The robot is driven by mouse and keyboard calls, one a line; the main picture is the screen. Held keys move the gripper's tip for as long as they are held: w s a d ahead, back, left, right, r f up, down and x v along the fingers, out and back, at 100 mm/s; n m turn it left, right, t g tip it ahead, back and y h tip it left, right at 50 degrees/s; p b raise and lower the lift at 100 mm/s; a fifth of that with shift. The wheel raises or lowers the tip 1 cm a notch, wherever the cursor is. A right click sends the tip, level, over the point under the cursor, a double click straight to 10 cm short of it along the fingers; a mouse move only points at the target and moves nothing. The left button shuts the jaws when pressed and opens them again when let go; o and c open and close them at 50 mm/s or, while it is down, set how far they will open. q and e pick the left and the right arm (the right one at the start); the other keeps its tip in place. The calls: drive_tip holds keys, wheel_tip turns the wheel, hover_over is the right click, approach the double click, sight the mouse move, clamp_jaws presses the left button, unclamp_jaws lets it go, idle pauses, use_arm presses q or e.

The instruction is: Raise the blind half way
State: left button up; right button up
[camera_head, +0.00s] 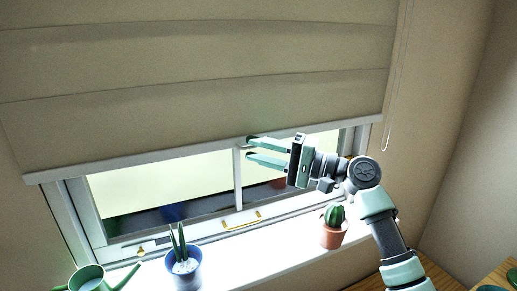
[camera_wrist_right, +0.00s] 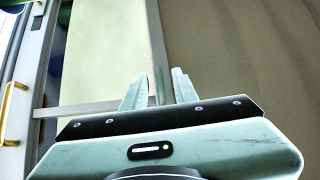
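The beige blind (camera_head: 200,70) hangs over the window in the head view, covering its upper part. A pale bottom bar (camera_head: 110,165) runs along its lower edge, above the open strip of glass. My right gripper (camera_head: 248,150) is at this bar, right of its middle, with one finger above and one below it. In the right wrist view the bar (camera_wrist_right: 153,30) runs between the two parted fingertips (camera_wrist_right: 159,70), with gaps visible beside it. The gripper is open and holds nothing. My left gripper is not in view.
A cord loop (camera_head: 386,135) hangs right of the blind. On the sill stand a cactus in a terracotta pot (camera_head: 333,235), a plant in a blue pot (camera_head: 184,270) and a green watering can (camera_head: 88,279). A brass window handle (camera_head: 242,221) sits on the lower frame.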

clamp_jaws()
idle(1.3)
